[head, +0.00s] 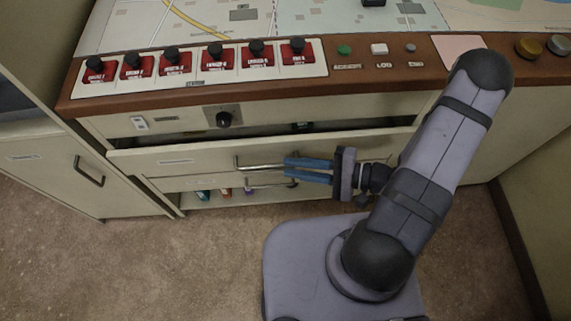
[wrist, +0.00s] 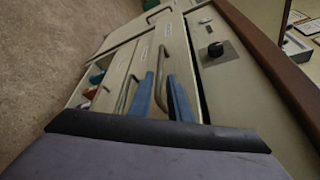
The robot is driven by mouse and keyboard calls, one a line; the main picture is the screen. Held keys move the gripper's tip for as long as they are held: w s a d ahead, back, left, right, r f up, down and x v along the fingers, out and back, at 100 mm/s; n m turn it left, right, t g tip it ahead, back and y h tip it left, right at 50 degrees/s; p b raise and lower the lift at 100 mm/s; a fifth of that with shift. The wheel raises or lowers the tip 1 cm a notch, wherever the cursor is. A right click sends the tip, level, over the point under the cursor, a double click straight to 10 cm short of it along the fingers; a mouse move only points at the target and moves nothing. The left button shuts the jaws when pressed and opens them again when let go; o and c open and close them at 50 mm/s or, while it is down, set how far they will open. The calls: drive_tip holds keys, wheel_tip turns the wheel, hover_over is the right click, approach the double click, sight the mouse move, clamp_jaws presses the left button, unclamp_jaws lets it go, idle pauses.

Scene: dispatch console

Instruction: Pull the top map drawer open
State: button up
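The top map drawer (head: 200,160) is a cream front under the console; it stands partly out, with a dark gap above it. It also shows in the wrist view (wrist: 168,40). Its metal bar handle (head: 258,167) runs along the front, and in the wrist view the handle (wrist: 160,62) lies between my two blue fingers. My gripper (head: 290,169) reaches in from the right at the drawer front. Its fingers are apart, straddling the bar, with space seen between them. Whether either finger touches the bar is unclear.
A lower drawer handle (head: 265,186) sits just below. Small coloured items (head: 204,195) show in an open space beneath. A black knob (head: 224,119) sticks out above the drawer. A side cabinet (head: 75,170) stands at left. The carpet (head: 150,265) in front is clear.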

sight(273, 167)
drive_tip(key=shift+s+d+r, duration=0.1)
drive_tip(key=shift+s+d, duration=0.1)
drive_tip(key=shift+d, duration=0.35)
drive_tip(key=shift+r, duration=0.15)
wheel_tip(273, 167, up, 5)
drive_tip(key=shift+w+a+f+m+p, duration=0.55)
drive_tip(key=shift+a+f+m, duration=0.7)
drive_tip(key=shift+m, duration=4.75)
drive_tip(key=shift+w+a+f+m+p, duration=0.2)
drive_tip(key=shift+a+f+m+p, duration=1.05)
drive_tip(key=shift+m, duration=4.75)
drive_tip(key=shift+w+a+f+m+p, duration=0.35)
drive_tip(key=shift+a+f+m, duration=0.95)
drive_tip(key=shift+m, duration=4.7)
